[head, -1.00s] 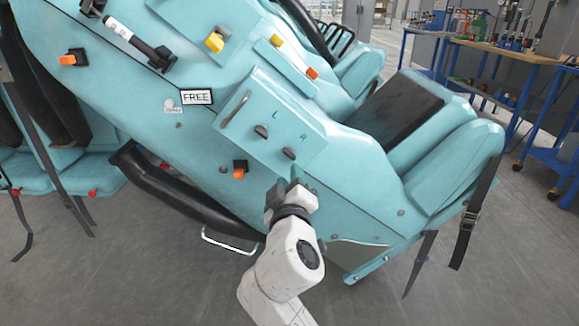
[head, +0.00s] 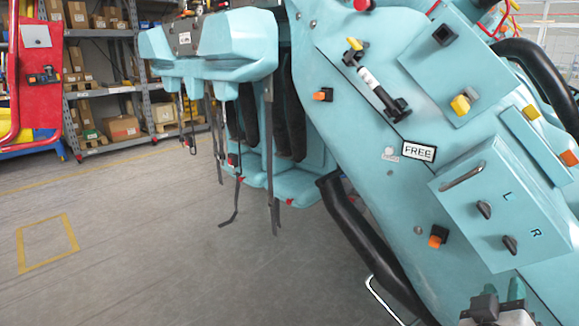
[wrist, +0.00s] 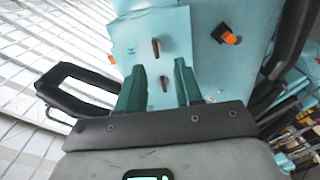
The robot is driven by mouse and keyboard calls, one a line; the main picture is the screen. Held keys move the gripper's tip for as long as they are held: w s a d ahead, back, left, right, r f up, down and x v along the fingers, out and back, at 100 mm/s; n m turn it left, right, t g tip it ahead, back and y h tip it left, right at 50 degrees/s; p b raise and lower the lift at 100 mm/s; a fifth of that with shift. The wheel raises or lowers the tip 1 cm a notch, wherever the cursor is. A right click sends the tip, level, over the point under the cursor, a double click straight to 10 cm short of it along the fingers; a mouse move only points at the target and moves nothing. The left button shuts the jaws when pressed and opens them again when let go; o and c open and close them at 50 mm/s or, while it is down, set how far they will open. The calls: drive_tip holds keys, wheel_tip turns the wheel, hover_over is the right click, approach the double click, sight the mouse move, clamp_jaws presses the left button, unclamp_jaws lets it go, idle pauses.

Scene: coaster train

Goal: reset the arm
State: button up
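My gripper (head: 503,293) shows at the bottom right edge of the head view, just below the train's L/R control panel (head: 545,215); most of my arm is out of that view. In the wrist view, the two green fingers of my gripper (wrist: 160,88) stand apart with nothing held between them. The panel (wrist: 175,30) lies ahead of the fingers. One dark knob (wrist: 155,49) shows above the gap and another (wrist: 164,83) shows within it, apart from both fingers.
The teal coaster train (head: 350,130) fills the right, with a black padded bar (head: 370,245), a FREE label (head: 419,151) and an orange button (head: 437,237). Hanging straps (head: 272,170) are left of it. Shelves (head: 110,90) stand behind. The grey floor (head: 130,230) at left is clear.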

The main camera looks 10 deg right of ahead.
drive_tip(key=s+a+f+g+y, duration=0.1)
drive_tip(key=s+f+g+y, duration=0.2)
drive_tip(key=f, duration=0.6)
drive_tip(key=s+a+f+g+y, duration=0.25)
drive_tip(key=s+f, duration=0.25)
drive_tip(key=f, duration=0.5)
drive_tip(key=s+a+f+g+y, duration=0.4)
drive_tip(key=s+a+f+y, duration=0.45)
drive_tip(key=s+f, duration=0.4)
wheel_tip(320, 180, up, 25)
drive_tip(key=s+a+p, duration=0.1)
drive_tip(key=s+p, duration=0.1)
drive_tip(key=p, duration=2.1)
drive_tip(key=shift+h+p, duration=0.3)
drive_tip(key=shift+p, duration=0.05)
drive_tip(key=shift+g, duration=0.25)
